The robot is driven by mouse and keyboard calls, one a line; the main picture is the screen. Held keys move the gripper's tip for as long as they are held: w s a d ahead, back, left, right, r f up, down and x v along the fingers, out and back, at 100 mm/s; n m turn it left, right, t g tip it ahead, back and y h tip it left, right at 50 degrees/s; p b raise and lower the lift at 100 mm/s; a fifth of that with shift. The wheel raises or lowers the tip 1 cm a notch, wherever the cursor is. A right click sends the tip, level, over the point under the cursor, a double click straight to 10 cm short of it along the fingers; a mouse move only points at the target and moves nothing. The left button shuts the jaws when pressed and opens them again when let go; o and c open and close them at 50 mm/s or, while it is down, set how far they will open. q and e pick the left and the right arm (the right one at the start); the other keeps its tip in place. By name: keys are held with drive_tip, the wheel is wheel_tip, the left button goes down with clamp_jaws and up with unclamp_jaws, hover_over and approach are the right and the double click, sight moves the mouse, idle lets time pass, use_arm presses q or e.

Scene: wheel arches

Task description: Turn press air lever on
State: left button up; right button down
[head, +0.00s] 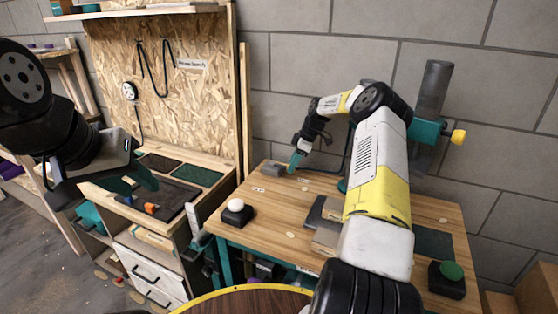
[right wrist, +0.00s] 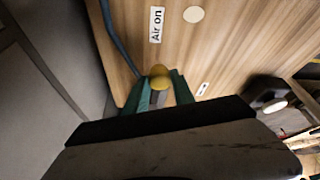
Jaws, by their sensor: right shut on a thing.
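The air lever (right wrist: 159,78) shows in the right wrist view as a yellow rounded piece above the wood tabletop. My right gripper (right wrist: 161,88) has its two teal fingers on either side of it and is shut on it. A white "Air on" label (right wrist: 157,25) lies on the tabletop beyond the lever. In the head view my right gripper (head: 296,160) is at the table's far left corner, beside a small grey block (head: 272,169); the lever itself is too small to make out there. My left gripper (head: 131,183) is empty, its teal fingers apart, over the left workbench.
The press table (head: 270,225) carries a black box with a white button (head: 236,211) and one with a green button (head: 450,271). The grey press column (head: 432,90) stands behind my right arm. A blue hose (right wrist: 121,40) runs near the lever. A chipboard panel (head: 200,110) rises at left.

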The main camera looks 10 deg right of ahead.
drive_tip(key=shift+w+d+n, duration=0.25)
drive_tip(key=shift+w+n, duration=0.1)
drive_tip(key=shift+n, duration=0.15)
drive_tip(key=c, duration=1.1)
unclamp_jaws()
drive_tip(key=shift+v, duration=3.9)
drive_tip(key=shift+w, duration=0.15)
